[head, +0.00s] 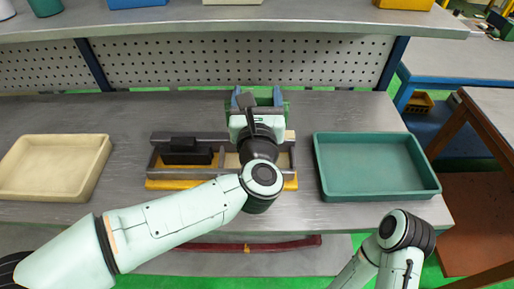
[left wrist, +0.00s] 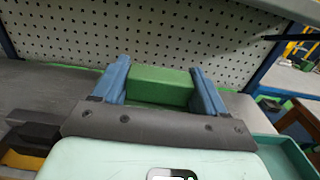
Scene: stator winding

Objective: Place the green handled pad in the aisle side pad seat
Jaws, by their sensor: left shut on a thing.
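My left gripper (head: 257,98) is over the back of the workbench, behind the right part of a dark fixture frame (head: 178,136). Its two blue fingers are shut on a green pad, whose block (left wrist: 160,87) shows between them in the left wrist view. In the head view the pad is mostly hidden behind the gripper. The fixture has a yellow base (head: 175,184) and a black block (head: 187,151) in its left compartment. My left arm covers much of its right compartment. My right gripper is out of view; only the right arm shows at lower right.
A cream tray (head: 50,193) lies empty at left, and a teal tray (head: 378,190) lies empty at right. A pegboard (head: 240,62) and an overhead shelf (head: 190,23) bound the back. The bench is clear between fixture and cream tray.

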